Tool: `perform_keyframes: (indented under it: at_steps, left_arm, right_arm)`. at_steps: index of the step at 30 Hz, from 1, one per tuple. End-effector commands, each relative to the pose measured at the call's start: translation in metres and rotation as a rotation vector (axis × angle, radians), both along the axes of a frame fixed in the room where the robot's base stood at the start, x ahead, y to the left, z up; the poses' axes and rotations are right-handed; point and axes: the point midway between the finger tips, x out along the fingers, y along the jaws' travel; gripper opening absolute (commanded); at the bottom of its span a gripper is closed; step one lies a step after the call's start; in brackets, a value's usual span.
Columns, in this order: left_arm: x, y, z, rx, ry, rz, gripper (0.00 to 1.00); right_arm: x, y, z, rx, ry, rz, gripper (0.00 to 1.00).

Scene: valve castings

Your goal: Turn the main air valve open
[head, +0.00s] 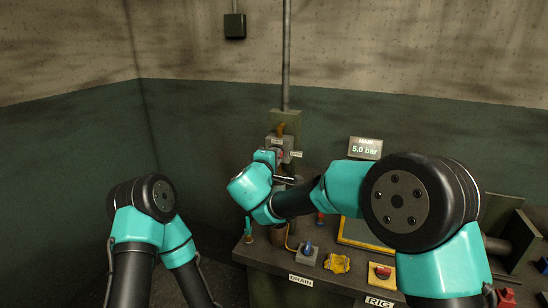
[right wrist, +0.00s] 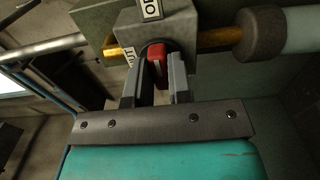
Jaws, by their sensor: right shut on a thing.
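The main air valve is a grey block (right wrist: 175,28) on a brass pipe (right wrist: 215,40) in the right wrist view, with a red handle (right wrist: 157,57) on its front. In the head view the valve body (head: 281,143) is on the back wall, partly behind my right arm. My right gripper (right wrist: 160,75) has its two fingers on either side of the red handle and is shut on it. The display (head: 365,148) reads MAIN 5.0 bar. My left arm shows at the lower left; its gripper is out of view.
The bench carries a blue knob (head: 308,247) behind the DRAIN label (head: 301,280), a crumpled yellow cloth (head: 337,263) and a red button (head: 382,271) by the RIG label (head: 379,302). A yellow-edged panel (head: 350,239) lies behind, partly hidden by my right arm.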

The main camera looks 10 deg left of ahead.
Motion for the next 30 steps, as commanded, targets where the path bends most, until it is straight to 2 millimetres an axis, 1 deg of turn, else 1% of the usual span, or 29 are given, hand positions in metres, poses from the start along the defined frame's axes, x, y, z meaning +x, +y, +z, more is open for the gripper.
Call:
perform_keyframes:
  at_steps: [15, 16, 21, 24, 30]
  left_arm:
    - [0.0000, 0.0000, 0.0000, 0.000, 0.000, 0.000, 0.45]
    - [0.0000, 0.0000, 0.0000, 0.000, 0.000, 0.000, 0.45]
    - [0.0000, 0.0000, 0.0000, 0.000, 0.000, 0.000, 0.45]
    - [0.0000, 0.0000, 0.0000, 0.000, 0.000, 0.000, 0.45]
    - [0.0000, 0.0000, 0.0000, 0.000, 0.000, 0.000, 0.45]
  right_arm:
    - [0.0000, -0.0001, -0.0005, 0.028, -0.004, 0.000, 0.00]
    - [0.0000, -0.0001, -0.0005, 0.028, -0.004, -0.001, 0.21]
    - [0.0000, -0.0001, -0.0004, 0.027, -0.004, 0.000, 0.37]
    - [0.0000, -0.0001, -0.0003, 0.027, -0.005, 0.000, 0.45]
    - [-0.0001, 0.0000, -0.0002, 0.026, -0.005, 0.000, 0.45]
